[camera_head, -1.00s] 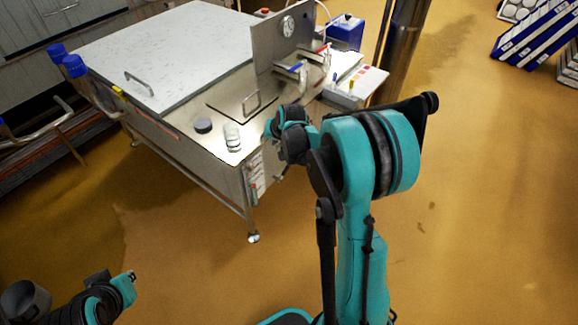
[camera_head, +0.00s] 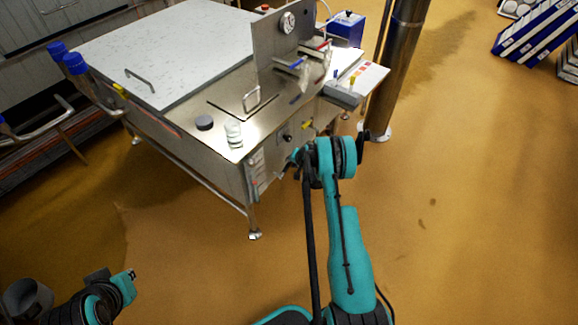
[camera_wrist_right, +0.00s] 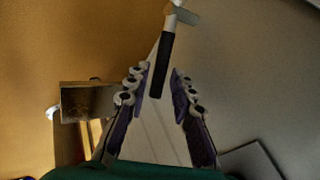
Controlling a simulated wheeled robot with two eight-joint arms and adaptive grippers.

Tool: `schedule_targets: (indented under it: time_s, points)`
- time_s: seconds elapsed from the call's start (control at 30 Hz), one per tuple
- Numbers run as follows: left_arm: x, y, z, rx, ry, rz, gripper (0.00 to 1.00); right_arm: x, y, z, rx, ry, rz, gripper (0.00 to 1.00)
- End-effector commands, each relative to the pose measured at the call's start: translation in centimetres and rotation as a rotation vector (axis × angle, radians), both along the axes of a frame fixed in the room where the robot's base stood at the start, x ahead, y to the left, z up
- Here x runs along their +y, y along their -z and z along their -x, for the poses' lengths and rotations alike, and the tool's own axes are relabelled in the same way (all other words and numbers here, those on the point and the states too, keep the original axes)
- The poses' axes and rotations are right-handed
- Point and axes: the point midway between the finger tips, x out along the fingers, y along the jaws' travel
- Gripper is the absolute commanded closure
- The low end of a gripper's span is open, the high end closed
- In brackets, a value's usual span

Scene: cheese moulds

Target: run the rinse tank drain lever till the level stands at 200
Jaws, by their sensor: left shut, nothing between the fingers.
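The steel tank (camera_head: 185,135) stands at upper left in the head view, with a white lid. A round dial (camera_head: 287,22) is on its upright back panel; its reading is too small to tell. In the right wrist view, a lever with a black handle (camera_wrist_right: 164,65) hangs from a pale pivot. My right gripper (camera_wrist_right: 160,75) is open, with the handle between its fingertips and gaps on both sides. In the head view my right arm hides most of that gripper at the tank's front face. My left gripper (camera_head: 131,274) is shut and empty at lower left.
A dark puck (camera_head: 204,122) and a clear stacked cup (camera_head: 233,134) stand on the tank's edge. A blue box (camera_head: 345,30) and a steel column (camera_head: 397,65) are behind it. Blue-and-white racks (camera_head: 535,30) are at upper right.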

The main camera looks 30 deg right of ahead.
Motion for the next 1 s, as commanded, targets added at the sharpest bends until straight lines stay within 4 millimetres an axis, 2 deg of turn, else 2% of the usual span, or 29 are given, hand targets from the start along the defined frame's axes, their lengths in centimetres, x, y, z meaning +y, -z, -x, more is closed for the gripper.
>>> schedule_targets:
  time_s: [0.03,0.2,0.57,0.6,0.7,1.0]
  points:
    - [0.0,0.7,0.0,0.0,0.0,0.0,1.0,0.0,1.1,-0.6,0.0,-0.002,0.001,0.76]
    - [0.0,1.5,0.0,0.0,0.0,0.0,1.0,0.1,2.7,-1.8,0.0,-0.002,0.001,0.76]
    - [0.0,1.6,0.0,0.0,0.0,0.0,1.0,0.1,3.2,-2.4,0.0,-0.001,0.001,0.76]
    - [0.0,1.6,0.0,0.0,0.0,0.0,1.0,0.1,3.2,-2.4,0.0,-0.001,0.001,0.79]
    - [0.0,1.6,0.0,0.0,0.0,0.0,1.0,0.1,3.2,-2.4,0.0,-0.001,0.001,1.0]
    - [0.0,1.6,0.0,0.0,0.0,0.0,1.0,0.0,3.2,-1.9,0.004,-0.001,-0.008,1.0]
